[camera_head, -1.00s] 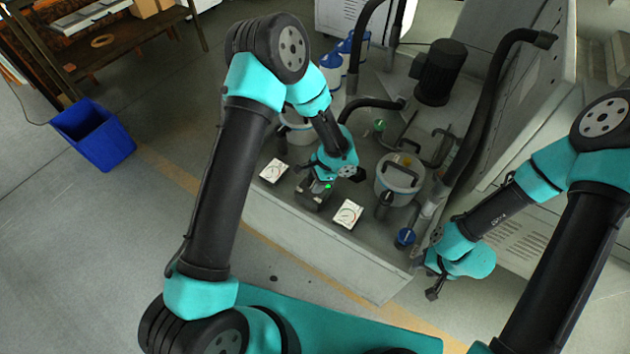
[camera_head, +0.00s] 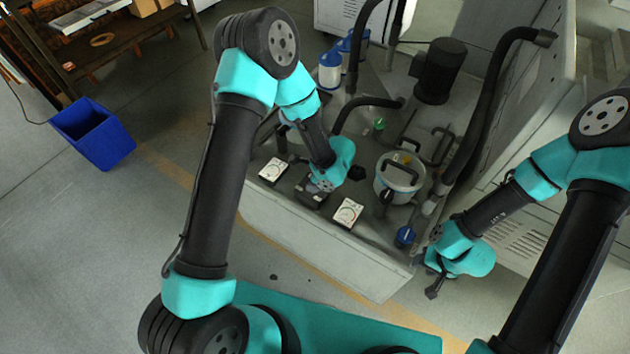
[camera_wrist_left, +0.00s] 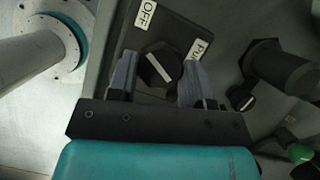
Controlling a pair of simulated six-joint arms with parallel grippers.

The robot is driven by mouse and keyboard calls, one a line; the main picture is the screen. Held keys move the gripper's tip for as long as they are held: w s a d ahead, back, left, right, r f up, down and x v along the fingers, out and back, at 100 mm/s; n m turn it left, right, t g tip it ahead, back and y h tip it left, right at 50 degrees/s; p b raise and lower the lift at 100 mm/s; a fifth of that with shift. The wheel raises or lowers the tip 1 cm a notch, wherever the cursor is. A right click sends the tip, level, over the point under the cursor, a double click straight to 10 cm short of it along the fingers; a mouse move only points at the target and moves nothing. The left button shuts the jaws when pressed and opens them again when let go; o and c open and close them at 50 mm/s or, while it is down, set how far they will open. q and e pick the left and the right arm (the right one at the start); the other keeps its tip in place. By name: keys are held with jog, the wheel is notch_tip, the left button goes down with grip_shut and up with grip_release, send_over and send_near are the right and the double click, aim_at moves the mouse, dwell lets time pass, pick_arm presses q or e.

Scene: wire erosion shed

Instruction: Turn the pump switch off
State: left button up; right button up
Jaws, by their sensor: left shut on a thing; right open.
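The pump switch is a dark box (camera_head: 309,197) on the machine's front ledge. In the left wrist view its black knob (camera_wrist_left: 158,68) carries a white pointer line that slants toward the upper left. A white OFF label (camera_wrist_left: 146,13) lies above the knob, and a second label, partly cut off and starting "PU" (camera_wrist_left: 199,49), lies to its right. My left gripper (camera_wrist_left: 160,82) is shut on the knob, with one finger on each side. In the head view my left gripper (camera_head: 321,186) partly covers the switch. My right gripper (camera_head: 433,291) is open and empty, off the ledge's right front corner.
White gauges (camera_head: 273,171) and (camera_head: 348,213) flank the switch closely. A lidded bucket (camera_head: 398,181), a blue-topped knob (camera_head: 404,236) and black hoses (camera_head: 487,110) stand to the right. A blue bin (camera_head: 94,135) sits on the floor at left.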

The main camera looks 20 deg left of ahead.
dwell(0.3)
pick_arm(q)
jog(key=o, duration=0.9)
jog(key=v, duration=1.7)
jog(key=shift+d+r, duration=0.1)
jog(key=shift+r, duration=0.1)
jog(key=shift+f, duration=0.1)
jog(key=s+a+f+n+h, duration=0.2)
jog(key=s+a+f+n, duration=0.2)
jog(key=s+f+n, duration=0.1)
jog(key=s+a+f+n+h, duration=0.3)
jog(key=s+a+f+n, duration=0.2)
jog(key=f+n, duration=0.3)
jog(key=s+a+f+n+h, duration=0.3)
jog(key=s+a+f+n, duration=0.1)
jog(key=s+f+n, duration=0.2)
jog(key=shift+s+a+f+n+t, duration=0.2)
jog(key=shift+s+f+n+t, duration=0.1)
jog(key=shift+s+f+n, duration=0.25)
